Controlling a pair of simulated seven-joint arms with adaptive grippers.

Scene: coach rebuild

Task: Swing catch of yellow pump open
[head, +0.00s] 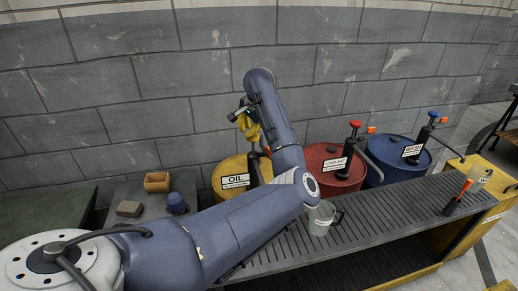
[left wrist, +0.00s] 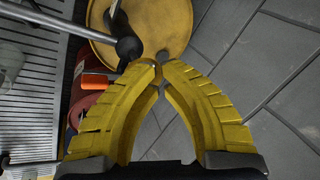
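The yellow oil drum (head: 232,165) stands against the wall in the head view. Its yellow pump is largely hidden behind my left arm and gripper, and I cannot make out its catch. My left gripper (head: 246,124) is above the drum. In the left wrist view its yellow fingers (left wrist: 160,74) curve in until the tips meet, with nothing clearly held between them. The drum lid (left wrist: 172,20) lies beyond the tips. A black knob on a grey rod (left wrist: 129,47) is just left of the tips. An orange tab (left wrist: 95,82) is farther left. My right gripper is not in view.
Red coolant drum (head: 322,185) and blue drum (head: 391,168), each with a pump, stand to the right. A slatted bench (head: 385,210) in front bears a cup (head: 321,217). A wooden box (head: 157,181), dark block (head: 129,208) and blue object (head: 176,203) are at left.

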